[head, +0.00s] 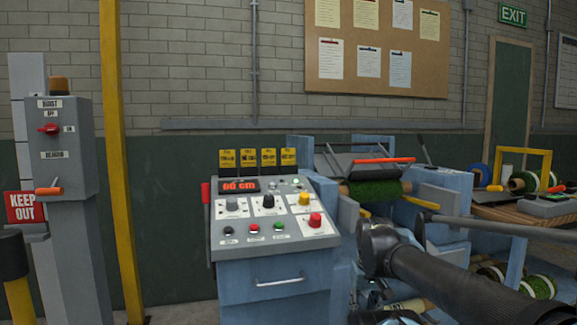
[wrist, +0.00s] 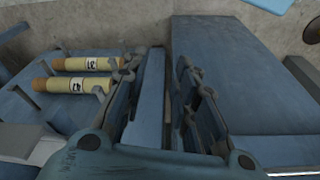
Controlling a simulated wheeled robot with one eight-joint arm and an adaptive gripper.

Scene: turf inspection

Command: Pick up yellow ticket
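No single loose yellow ticket is plain to me. In the head view several small yellow-and-black cards (head: 268,157) stand in a row along the top back edge of the grey control console (head: 222,240); their print is too small to read. In the wrist view my gripper (wrist: 170,65) has its two fingers apart, with blue metal seen between them and nothing clearly held. Two yellowish rolls with white labels (wrist: 78,85) lie on a blue rack to the left of the fingers.
The console carries knobs and buttons. A blue machine with a green turf roll (head: 375,191) stands to its right, behind my dark arm. A yellow post (head: 118,150) and a grey switch box (head: 57,150) stand at the left. A wooden bench (head: 520,212) is at the right.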

